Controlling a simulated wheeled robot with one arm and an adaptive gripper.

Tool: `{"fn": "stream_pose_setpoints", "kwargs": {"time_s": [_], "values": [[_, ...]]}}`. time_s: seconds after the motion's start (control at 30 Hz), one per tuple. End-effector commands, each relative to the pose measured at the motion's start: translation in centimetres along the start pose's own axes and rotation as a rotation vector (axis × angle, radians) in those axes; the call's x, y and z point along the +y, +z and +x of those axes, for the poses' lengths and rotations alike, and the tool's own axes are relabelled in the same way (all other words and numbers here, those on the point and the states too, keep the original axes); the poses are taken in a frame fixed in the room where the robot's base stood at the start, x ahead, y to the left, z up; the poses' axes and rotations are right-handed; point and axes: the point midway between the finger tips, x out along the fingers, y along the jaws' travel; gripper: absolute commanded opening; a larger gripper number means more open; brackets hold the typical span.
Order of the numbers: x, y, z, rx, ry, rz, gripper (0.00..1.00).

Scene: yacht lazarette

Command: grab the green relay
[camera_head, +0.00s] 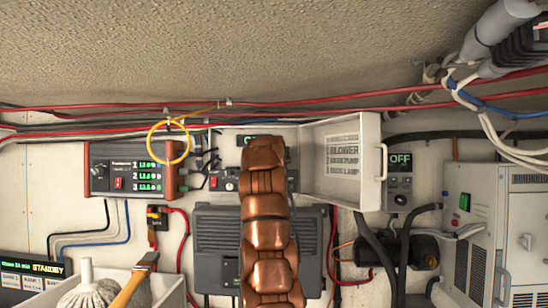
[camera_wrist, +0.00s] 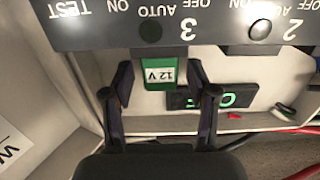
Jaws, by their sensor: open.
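The green relay (camera_wrist: 157,76) has a white label reading 12 V. It sits at the edge of a dark switch panel (camera_wrist: 90,28), under the number 3, in the wrist view. My gripper (camera_wrist: 161,80) is open, with one finger on each side of the relay. Gaps show between the fingers and the relay, and I cannot tell how far in depth the tips reach. In the head view my copper-coloured arm covers the middle of the open white box, and the relay and gripper are hidden there.
A lit green display (camera_wrist: 228,99) lies close to the right finger. The box's open door (camera_head: 342,155) stands to the right of my arm. A yellow loop (camera_head: 168,142) hangs at the left. Red wires (camera_wrist: 300,128) run at the right of the wrist view.

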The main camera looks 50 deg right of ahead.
Motion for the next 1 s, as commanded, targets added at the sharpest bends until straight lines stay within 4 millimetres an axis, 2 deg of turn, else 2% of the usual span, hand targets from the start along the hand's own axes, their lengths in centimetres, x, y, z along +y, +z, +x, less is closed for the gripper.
{"fn": "stream_pose_setpoints", "kwargs": {"time_s": [0.23, 0.8, 1.0], "values": [[-0.03, 0.09, 0.24, 0.0, -0.001, 0.0, 0.58], [-0.03, 0.09, 0.24, 0.0, -0.001, 0.0, 0.01], [-0.04, 0.1, 0.25, -0.001, -0.001, 0.0, 0.01]]}}
